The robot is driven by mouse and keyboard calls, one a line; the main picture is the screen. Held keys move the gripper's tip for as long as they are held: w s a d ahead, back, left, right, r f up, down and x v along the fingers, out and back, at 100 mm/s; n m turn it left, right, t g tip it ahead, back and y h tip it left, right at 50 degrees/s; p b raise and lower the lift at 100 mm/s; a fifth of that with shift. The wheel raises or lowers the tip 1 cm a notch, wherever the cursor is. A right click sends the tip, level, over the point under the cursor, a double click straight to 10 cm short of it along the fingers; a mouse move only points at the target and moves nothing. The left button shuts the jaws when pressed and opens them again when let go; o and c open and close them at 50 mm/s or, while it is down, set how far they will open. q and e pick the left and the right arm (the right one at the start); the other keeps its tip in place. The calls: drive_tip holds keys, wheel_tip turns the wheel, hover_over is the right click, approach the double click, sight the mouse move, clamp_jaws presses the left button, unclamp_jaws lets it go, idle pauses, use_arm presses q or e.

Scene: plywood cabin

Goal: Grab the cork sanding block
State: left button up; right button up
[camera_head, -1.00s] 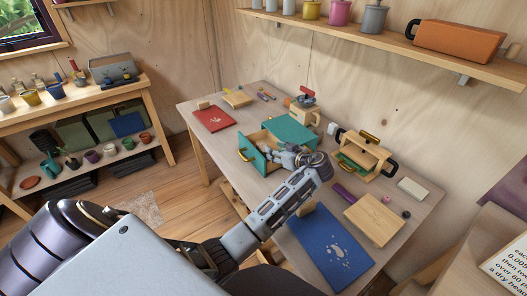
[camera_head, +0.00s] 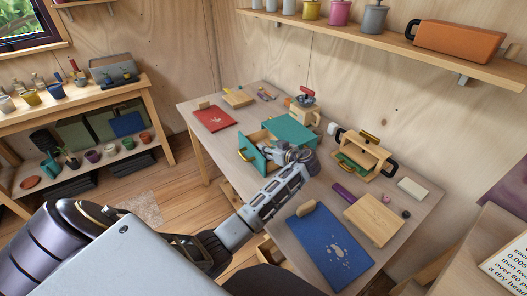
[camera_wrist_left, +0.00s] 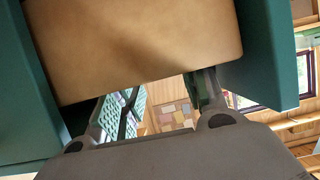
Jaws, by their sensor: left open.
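My left gripper (camera_head: 283,149) is open, over or at the pulled-out drawer (camera_head: 252,155) of the teal box (camera_head: 290,133). In the left wrist view the gripper (camera_wrist_left: 160,103) has its fingers apart, and a large tan surface (camera_wrist_left: 135,45) between teal sides fills the upper part. Two small tan blocks could be the cork sanding block: one (camera_head: 307,208) at the blue mat (camera_head: 328,248), one (camera_head: 204,105) at the red mat (camera_head: 213,119). The drawer's inside is partly hidden by my gripper, so I cannot tell what lies in it. My right gripper is not in view.
Around the box stand a grinder (camera_head: 304,110), a wooden organiser (camera_head: 362,156) with a green drawer, a wooden board (camera_head: 373,219) and a white block (camera_head: 413,189). A shelf (camera_head: 390,41) runs along the wall above.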

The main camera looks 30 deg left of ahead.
use_arm(q)
drive_tip(key=shift+x, duration=1.65)
drive_tip(key=shift+r, duration=0.1)
drive_tip(key=shift+c, duration=0.3)
drive_tip(key=c, duration=0.6)
wheel_tip(320, 180, up, 10)
